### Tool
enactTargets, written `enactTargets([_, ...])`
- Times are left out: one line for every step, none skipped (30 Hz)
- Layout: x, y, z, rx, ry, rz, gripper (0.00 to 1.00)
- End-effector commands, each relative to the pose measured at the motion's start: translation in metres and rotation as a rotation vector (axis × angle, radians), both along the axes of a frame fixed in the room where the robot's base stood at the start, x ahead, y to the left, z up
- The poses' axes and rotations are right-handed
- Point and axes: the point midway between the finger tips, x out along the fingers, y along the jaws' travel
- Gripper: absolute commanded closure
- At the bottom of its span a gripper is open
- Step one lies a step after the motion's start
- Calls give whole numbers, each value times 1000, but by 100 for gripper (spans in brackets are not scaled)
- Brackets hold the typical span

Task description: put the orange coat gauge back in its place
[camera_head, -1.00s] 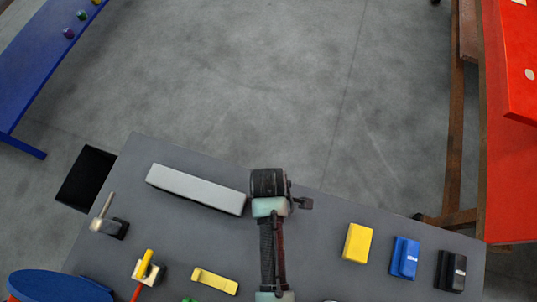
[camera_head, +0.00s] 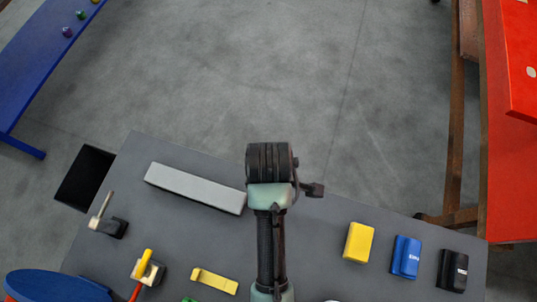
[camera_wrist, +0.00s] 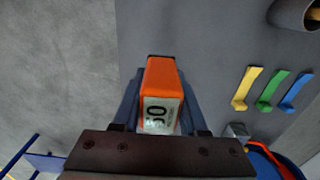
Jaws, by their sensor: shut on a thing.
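The orange coat gauge (camera_wrist: 160,74) is in the wrist view, a small block with a pale face marked with dark digits. My gripper (camera_wrist: 160,92) is shut on it, with a finger on each side. The gauge is over or near the grey tabletop (camera_wrist: 205,60); the gap beneath is not clear. In the head view my arm hides the gripper and the orange gauge. There, a yellow block (camera_head: 358,242), a blue block (camera_head: 405,257) and a black block (camera_head: 453,270) of similar shape stand in a row at the right of the table.
A long grey bar (camera_head: 194,188) lies left of my arm. A tool with an upright pin (camera_head: 108,222), a yellow-handled tool (camera_head: 147,268) and a yellow strip (camera_head: 214,281) are at the left. The wrist view shows green (camera_wrist: 270,91) and blue (camera_wrist: 296,92) strips.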

Motion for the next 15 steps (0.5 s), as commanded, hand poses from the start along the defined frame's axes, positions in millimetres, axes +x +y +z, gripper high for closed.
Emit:
enactTargets([1,-1,-1,0,0,-2,100])
enactTargets([0,-1,-4,0,2,-1,100])
enactTargets([0,-1,-9,-1,4,0,100])
enactTargets([0,0,-15,0,5,1,100])
enactTargets([-1,0,-21,0,5,1,100])
enactTargets([-1,0,-28,0,5,1,100])
enactTargets([0,0,-34,0,5,1,100])
enactTargets([0,0,-39,-1,4,1,100])
enactTargets([0,0,-45,0,3,1,100])
enactTargets([0,0,-49,-1,4,1,100])
enactTargets([0,0,-52,0,2,1,100])
enactTargets([0,0,-55,0,2,1,100])
enactTargets([0,0,-57,0,2,1,100])
enactTargets([1,0,-60,0,1,1,100])
enactTargets([0,0,-64,0,2,1,100])
